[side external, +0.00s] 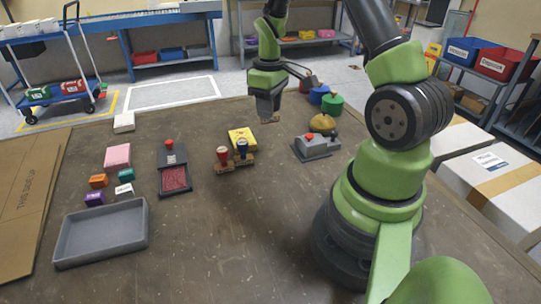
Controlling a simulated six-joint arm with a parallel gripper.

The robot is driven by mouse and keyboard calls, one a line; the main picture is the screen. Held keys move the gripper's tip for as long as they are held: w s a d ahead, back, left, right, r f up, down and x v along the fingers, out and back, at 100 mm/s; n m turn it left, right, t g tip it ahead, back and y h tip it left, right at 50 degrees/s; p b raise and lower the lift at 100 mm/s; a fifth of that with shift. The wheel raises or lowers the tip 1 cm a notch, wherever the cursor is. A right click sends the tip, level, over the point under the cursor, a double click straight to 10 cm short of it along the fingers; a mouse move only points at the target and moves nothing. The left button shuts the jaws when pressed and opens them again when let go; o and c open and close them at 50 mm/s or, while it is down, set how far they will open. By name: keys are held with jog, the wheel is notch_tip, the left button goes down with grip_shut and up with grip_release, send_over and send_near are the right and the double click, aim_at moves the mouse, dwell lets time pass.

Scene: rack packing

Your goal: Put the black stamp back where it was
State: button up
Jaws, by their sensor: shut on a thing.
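My gripper (268,103) is above the back middle of the brown table, pointing down. It is shut on a dark thing with a tan lower edge (270,119), which looks like the black stamp; the fingers hide most of it. A small wooden rack (236,163) stands on the table below and left of my gripper. It holds a red-handled stamp (222,155) on the left and a dark blue-handled stamp (242,148) on the right. I cannot tell where the free slot is.
A yellow box (240,134) lies right behind the rack. An open red ink pad (173,178) is left of it. A grey device (317,146), a yellow dome (322,123) and jars (332,104) stand right. A grey tray (102,234) and small blocks are at left. The front middle is clear.

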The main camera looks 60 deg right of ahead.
jog(key=shift+s+a+f, duration=0.1)
jog(key=shift+s+f, duration=0.2)
notch_tip(320, 180, down, 9)
jog(key=shift+f, duration=0.2)
jog(key=o, duration=0.8)
jog(key=shift+f, duration=0.15)
notch_tip(320, 180, up, 12)
jog(key=shift+r, duration=0.15)
jog(key=s+a+r+m+t, duration=0.1)
jog(key=s+a+r+t, duration=0.2)
jog(key=a+r, duration=0.5)
jog(key=s+a+r+m+t, duration=0.1)
jog(key=s+a+r+t, duration=0.1)
jog(key=a+r, duration=0.55)
jog(key=s+a, duration=0.1)
jog(key=s, duration=0.1)
jog(key=s+a+r+m+t+y, duration=0.1)
jog(key=s, duration=0.1)
jog(key=s+a+t+y, duration=0.1)
jog(key=s+a, duration=0.1)
jog(key=shift+s+r+m, duration=0.15)
jog(key=shift+r+m, duration=0.15)
jog(key=shift+r, duration=0.1)
